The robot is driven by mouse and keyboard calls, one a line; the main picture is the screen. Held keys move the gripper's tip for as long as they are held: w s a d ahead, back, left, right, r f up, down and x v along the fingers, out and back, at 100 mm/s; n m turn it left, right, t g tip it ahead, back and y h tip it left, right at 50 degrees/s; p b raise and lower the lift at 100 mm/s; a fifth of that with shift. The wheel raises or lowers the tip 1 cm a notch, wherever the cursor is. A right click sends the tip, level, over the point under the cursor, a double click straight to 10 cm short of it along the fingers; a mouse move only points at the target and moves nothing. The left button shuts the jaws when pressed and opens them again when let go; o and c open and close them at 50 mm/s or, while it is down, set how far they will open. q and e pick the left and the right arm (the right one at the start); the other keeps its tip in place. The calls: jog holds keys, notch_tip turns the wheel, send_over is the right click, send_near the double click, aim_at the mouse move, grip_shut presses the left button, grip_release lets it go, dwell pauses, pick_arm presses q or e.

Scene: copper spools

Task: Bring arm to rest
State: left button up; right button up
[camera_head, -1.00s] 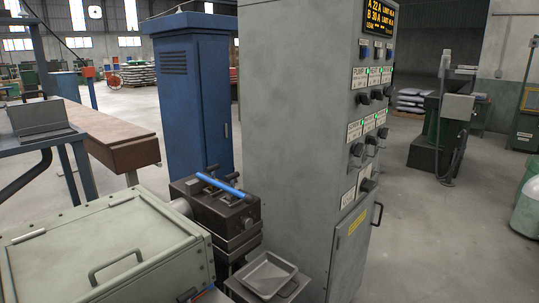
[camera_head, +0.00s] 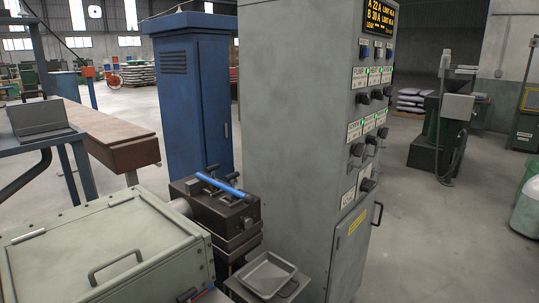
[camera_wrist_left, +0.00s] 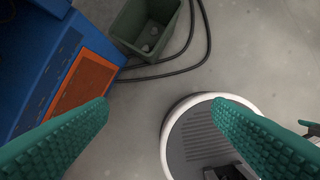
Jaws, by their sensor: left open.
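In the left wrist view my left gripper (camera_wrist_left: 162,108) is open. Its two green textured fingers stand wide apart with nothing between them but the grey floor below. A round white-rimmed dark base, likely my own, shows under the right finger. Neither gripper shows in the head view.
The head view has a grey control cabinet (camera_head: 295,130), a blue cabinet (camera_head: 200,100), a dark machine block with a blue-handled bar (camera_head: 222,188), a grey tray (camera_head: 267,276) and a pale green lidded box (camera_head: 95,250). A green bin (camera_wrist_left: 128,28) and cables (camera_wrist_left: 190,62) lie below the left wrist.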

pick_arm(q)
notch_tip(320, 180, down, 12)
jog(key=s, duration=0.2)
jog(key=s+a+f+g, duration=0.2)
jog(key=s+a+f, duration=0.1)
jog(key=s+f, duration=1.4)
notch_tip(320, 180, down, 3)
jog(key=shift+s+f, duration=0.15)
jog(key=shift+f, duration=0.05)
jog(key=shift+a, duration=0.1)
